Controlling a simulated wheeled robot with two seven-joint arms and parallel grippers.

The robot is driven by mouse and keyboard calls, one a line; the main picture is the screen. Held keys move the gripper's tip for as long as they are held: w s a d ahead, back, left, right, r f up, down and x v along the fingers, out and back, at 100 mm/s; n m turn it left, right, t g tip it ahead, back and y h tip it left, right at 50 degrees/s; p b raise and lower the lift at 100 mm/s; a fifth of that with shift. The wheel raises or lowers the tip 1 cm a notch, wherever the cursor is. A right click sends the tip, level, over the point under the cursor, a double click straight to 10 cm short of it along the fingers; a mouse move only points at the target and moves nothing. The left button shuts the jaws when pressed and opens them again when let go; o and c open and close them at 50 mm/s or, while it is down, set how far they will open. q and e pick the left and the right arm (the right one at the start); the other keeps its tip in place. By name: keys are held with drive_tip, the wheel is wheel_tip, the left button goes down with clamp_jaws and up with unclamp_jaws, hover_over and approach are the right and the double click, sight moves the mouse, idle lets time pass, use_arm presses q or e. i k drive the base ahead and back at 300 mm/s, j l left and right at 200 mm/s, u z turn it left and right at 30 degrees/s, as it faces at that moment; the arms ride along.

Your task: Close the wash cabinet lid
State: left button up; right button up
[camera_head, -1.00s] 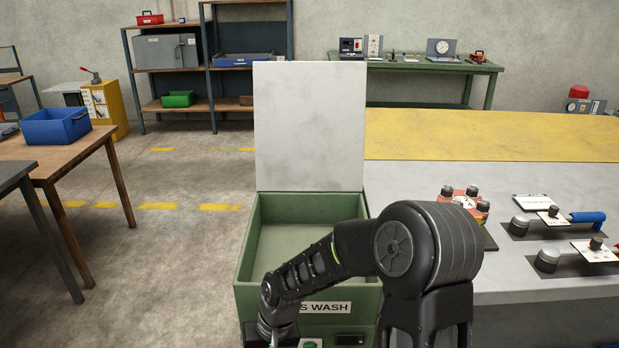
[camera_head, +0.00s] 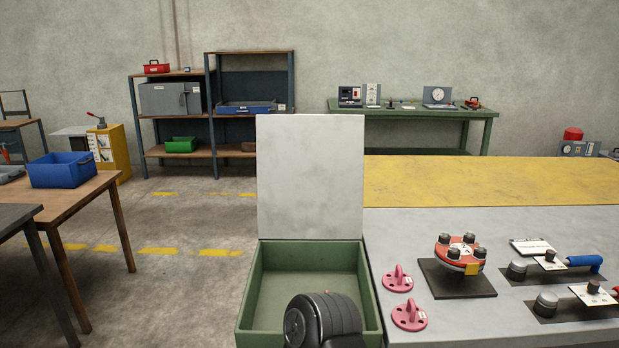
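The wash cabinet (camera_head: 251,296) is a green open-topped box at the bottom centre of the head view. Its pale grey lid (camera_head: 310,175) stands upright at the back edge, so the cabinet is open. The part of the inside that shows looks empty. A black rounded joint of my own arm covers the front of the cabinet and hides its front face. Neither of my grippers shows in the view.
A grey bench with a yellow back strip (camera_head: 490,182) adjoins the cabinet on the right. It holds two pink handled pieces (camera_head: 397,279), a red flanged part (camera_head: 460,254) on a dark plate and clamp fixtures. A wooden table with a blue bin (camera_head: 62,170) stands left, with open floor between.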

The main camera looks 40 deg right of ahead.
sight(310, 168)
drive_tip(key=i+j+u, duration=0.35)
drive_tip(key=i, duration=0.15)
drive_tip(key=i+j+u, duration=0.15)
drive_tip(key=i+u, duration=0.25)
drive_tip(key=i+j+z, duration=0.2)
drive_tip(key=i, duration=0.3)
drive_tip(key=i+j+z, duration=0.25)
drive_tip(key=i, duration=0.25)
drive_tip(key=i+l+z, duration=0.3)
drive_tip(key=i+z, duration=0.2)
drive_tip(key=i+l+z, duration=0.1)
drive_tip(key=i+z, duration=0.35)
drive_tip(key=i+j+z, duration=0.15)
drive_tip(key=i+z, duration=0.35)
drive_tip(key=i, duration=0.15)
drive_tip(key=i+z, duration=0.4)
drive_tip(key=i+j+z, duration=0.15)
drive_tip(key=i+z, duration=0.2)
drive_tip(key=i+j+z, duration=0.25)
drive_tip(key=i+z, duration=0.3)
drive_tip(key=z, duration=0.3)
drive_tip(key=i+z, duration=0.2)
drive_tip(key=z, duration=0.25)
drive_tip(key=i+z, duration=0.15)
drive_tip(key=z, duration=0.3)
drive_tip(key=i+j+z, duration=0.1)
drive_tip(key=z, duration=0.4)
drive_tip(key=i+j+z, duration=0.15)
drive_tip(key=z, duration=0.3)
drive_tip(key=i+j+z, duration=0.15)
